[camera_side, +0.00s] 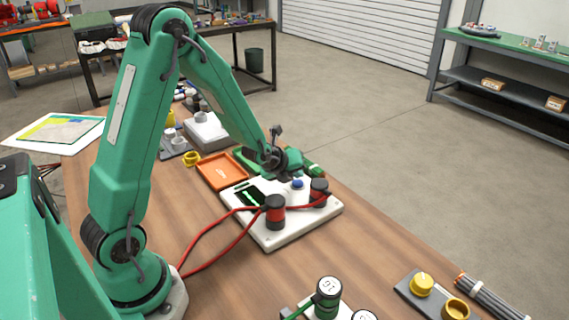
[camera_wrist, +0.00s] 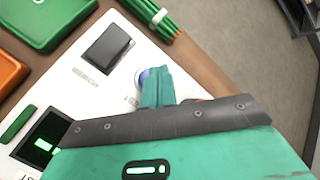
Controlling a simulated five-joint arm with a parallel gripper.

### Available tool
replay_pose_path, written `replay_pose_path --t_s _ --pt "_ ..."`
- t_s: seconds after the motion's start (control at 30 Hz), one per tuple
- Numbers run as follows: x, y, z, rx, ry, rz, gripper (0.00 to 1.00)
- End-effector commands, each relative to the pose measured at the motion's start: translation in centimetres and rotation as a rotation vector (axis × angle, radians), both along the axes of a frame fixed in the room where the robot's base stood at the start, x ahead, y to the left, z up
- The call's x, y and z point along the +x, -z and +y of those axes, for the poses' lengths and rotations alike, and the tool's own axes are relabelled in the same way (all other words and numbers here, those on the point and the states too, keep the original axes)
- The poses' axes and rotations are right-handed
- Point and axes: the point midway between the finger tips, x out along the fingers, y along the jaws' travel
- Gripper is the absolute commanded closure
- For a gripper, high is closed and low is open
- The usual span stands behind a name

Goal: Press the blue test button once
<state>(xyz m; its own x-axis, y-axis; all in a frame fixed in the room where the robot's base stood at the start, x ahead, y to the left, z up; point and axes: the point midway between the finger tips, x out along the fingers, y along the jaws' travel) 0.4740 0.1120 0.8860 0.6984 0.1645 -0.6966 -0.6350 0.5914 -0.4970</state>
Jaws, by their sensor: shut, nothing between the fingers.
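The blue test button (camera_side: 298,183) sits on a white panel box (camera_side: 290,228) in the side view, near the box's back edge. In the wrist view the button (camera_wrist: 143,76) shows only as a blue and pale rim, mostly hidden behind the fingers. My gripper (camera_wrist: 157,72) is shut and empty, its teal fingers pointing down at the button. In the side view my gripper (camera_side: 293,172) is just above the button. I cannot tell whether the fingertips touch it.
The box has a dark screen with green marks (camera_wrist: 40,145) and a dark rectangular part (camera_wrist: 107,49). Two red-and-black terminals (camera_side: 274,212) with red cables stand close to my gripper. An orange tray (camera_side: 222,172) and a bundle of green rods (camera_wrist: 152,14) lie near the box.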

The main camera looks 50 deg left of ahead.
Motion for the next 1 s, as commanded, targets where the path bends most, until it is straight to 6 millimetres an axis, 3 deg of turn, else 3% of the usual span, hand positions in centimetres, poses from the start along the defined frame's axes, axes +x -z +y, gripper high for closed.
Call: replay_pose_path --t_s 1.0 --pt "0.00 0.96 -0.06 -0.001 0.000 0.001 1.00"
